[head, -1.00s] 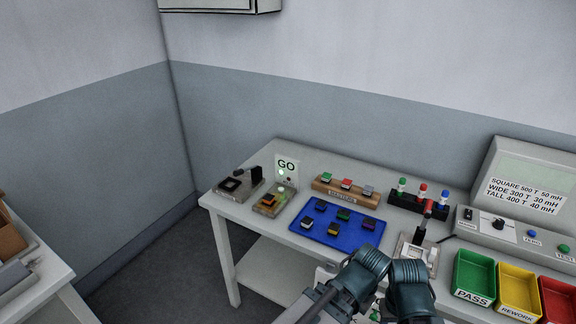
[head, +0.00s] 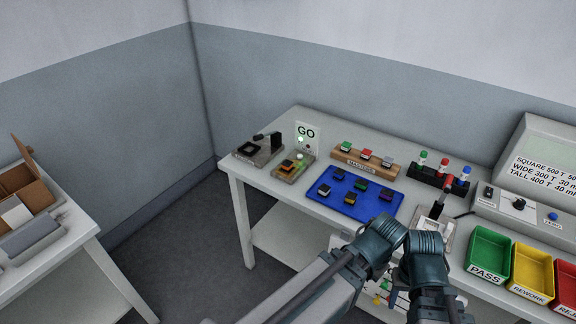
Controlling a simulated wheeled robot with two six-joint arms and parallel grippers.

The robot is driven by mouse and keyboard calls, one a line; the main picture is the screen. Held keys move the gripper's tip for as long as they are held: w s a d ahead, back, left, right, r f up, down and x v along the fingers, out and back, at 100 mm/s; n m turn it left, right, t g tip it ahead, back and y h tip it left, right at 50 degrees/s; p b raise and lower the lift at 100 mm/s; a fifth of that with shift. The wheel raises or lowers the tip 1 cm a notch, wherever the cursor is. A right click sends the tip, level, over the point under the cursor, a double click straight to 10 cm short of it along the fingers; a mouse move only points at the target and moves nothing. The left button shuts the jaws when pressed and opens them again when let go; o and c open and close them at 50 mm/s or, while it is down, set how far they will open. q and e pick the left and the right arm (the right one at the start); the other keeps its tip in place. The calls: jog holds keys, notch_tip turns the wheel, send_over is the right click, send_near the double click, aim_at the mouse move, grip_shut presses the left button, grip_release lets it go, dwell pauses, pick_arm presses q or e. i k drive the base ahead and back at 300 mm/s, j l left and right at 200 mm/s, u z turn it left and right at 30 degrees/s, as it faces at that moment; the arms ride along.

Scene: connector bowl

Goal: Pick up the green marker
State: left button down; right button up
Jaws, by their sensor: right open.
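A white marker with a green cap, the green marker (head: 423,157), stands upright in a black rack (head: 433,178) toward the back of the bench. A red-capped and a blue-capped marker stand to its right in the same rack. My right gripper (head: 424,250) is low in the picture, in front of the bench and well short of the rack. It is open and does not touch the marker. Its fingertips are hard to make out among my dark arm parts. I do not see my left gripper.
A blue tray (head: 343,205) of small blocks and a wooden holder (head: 362,163) with green, red and grey pieces lie left of the rack. A white fixture (head: 421,219) stands in front of it. Green (head: 489,255), yellow and red bins stand at right. A box (head: 30,190) is on the left table.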

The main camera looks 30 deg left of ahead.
aim_at(423, 156)
jog(key=z, duration=1.75)
jog(key=j+z, duration=0.1)
jog(key=j, duration=1.7)
